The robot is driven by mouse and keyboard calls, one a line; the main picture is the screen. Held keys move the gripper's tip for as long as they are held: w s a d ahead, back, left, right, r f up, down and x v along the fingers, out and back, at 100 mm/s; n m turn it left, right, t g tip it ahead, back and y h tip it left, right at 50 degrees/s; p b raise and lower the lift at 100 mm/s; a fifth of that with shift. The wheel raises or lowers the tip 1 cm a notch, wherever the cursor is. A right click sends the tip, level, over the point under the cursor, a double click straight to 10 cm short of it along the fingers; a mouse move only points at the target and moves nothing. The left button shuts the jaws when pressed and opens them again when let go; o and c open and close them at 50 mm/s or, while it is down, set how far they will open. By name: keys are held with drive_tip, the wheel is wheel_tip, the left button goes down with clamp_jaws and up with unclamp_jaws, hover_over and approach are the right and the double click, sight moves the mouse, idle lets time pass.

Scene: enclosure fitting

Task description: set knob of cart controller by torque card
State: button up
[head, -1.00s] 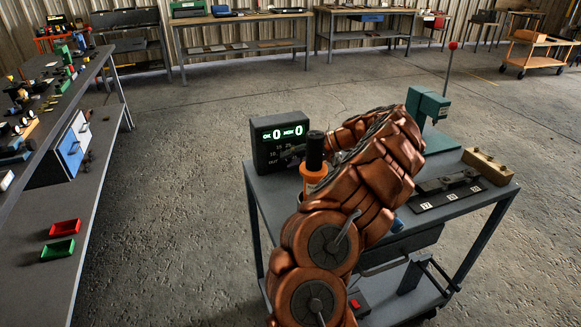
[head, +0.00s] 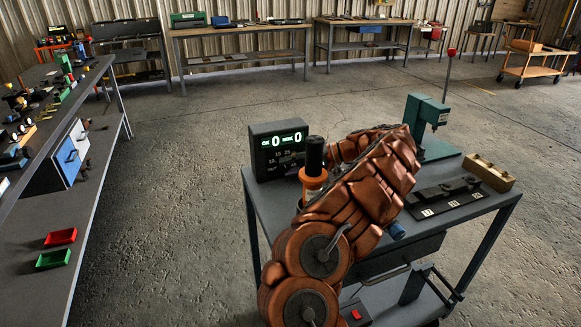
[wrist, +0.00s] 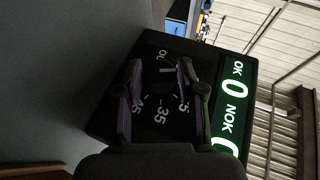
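The cart controller (head: 279,151) is a dark box at the back left corner of the grey cart (head: 262,205). Its green display reads OK 0 and NOK 0. In the wrist view the controller (wrist: 112,118) fills the middle, with a dial marked OL, 5, 35 and 45. The dark knob (wrist: 165,80) is hard to make out on the dark face; a short pale mark shows near its top. My gripper (wrist: 160,68) is open, its two fingers apart on either side of the knob. I cannot tell whether they touch it. I cannot make out a torque card.
An orange-collared tool with a black top (head: 314,158) stands close to my arm. A bench with small bins (head: 60,237) stands left; floor between is clear.

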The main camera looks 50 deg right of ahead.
drive_tip(key=o, duration=0.3)
drive_tip(key=shift+s, duration=0.1)
drive_tip(key=shift+s+d+r, duration=0.2)
drive_tip(key=shift+s+d, duration=0.25)
drive_tip(key=shift+v, duration=5.2)
drive_tip(key=shift+s, duration=0.1)
drive_tip(key=shift+a, duration=0.1)
